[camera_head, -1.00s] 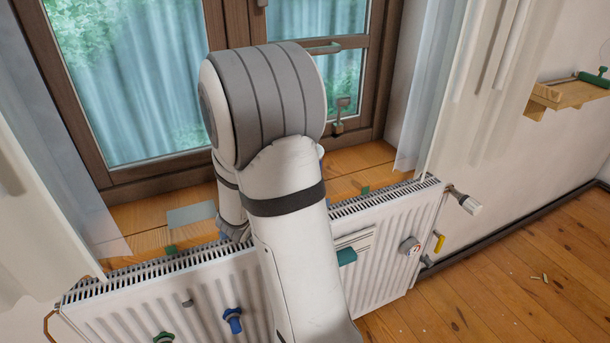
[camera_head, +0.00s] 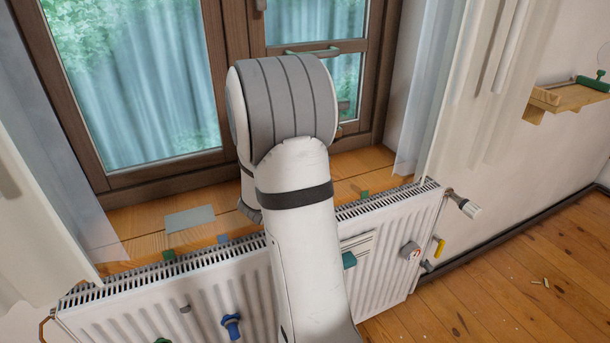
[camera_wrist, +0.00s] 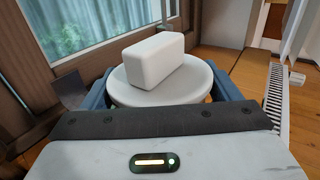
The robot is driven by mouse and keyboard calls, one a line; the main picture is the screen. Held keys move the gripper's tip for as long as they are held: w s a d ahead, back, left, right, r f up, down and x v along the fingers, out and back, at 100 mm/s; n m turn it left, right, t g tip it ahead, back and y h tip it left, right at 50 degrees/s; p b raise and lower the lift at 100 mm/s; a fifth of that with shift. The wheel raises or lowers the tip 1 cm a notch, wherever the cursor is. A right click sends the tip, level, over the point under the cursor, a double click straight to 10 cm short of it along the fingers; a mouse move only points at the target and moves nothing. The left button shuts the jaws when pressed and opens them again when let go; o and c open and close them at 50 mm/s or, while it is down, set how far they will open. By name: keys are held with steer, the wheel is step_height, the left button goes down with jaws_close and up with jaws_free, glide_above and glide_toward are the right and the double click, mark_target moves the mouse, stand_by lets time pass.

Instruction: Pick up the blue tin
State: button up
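I cannot make out a clear blue tin. A small blue piece (camera_head: 223,239) shows at the sill's front edge, behind the radiator, too small to identify. In the head view my gripper is hidden behind my arm. In the wrist view blue-grey parts, seemingly my gripper (camera_wrist: 165,100), flank a round white disc (camera_wrist: 140,96). A white block (camera_wrist: 154,61) sits on top of the disc. I cannot tell whether the disc is gripped or whether it is part of me.
A wooden sill (camera_head: 130,228) runs under the window, with a flat grey plate (camera_head: 190,218) on it. A white radiator (camera_head: 195,300) stands in front, with a blue knob (camera_head: 231,326) on its face. A wooden shelf (camera_head: 570,97) is at right. Floor (camera_head: 500,300) is mostly clear there.

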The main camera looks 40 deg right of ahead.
steer(key=c, duration=1.6)
steer(key=shift+c, duration=0.8)
steer(key=shift+r, duration=0.15)
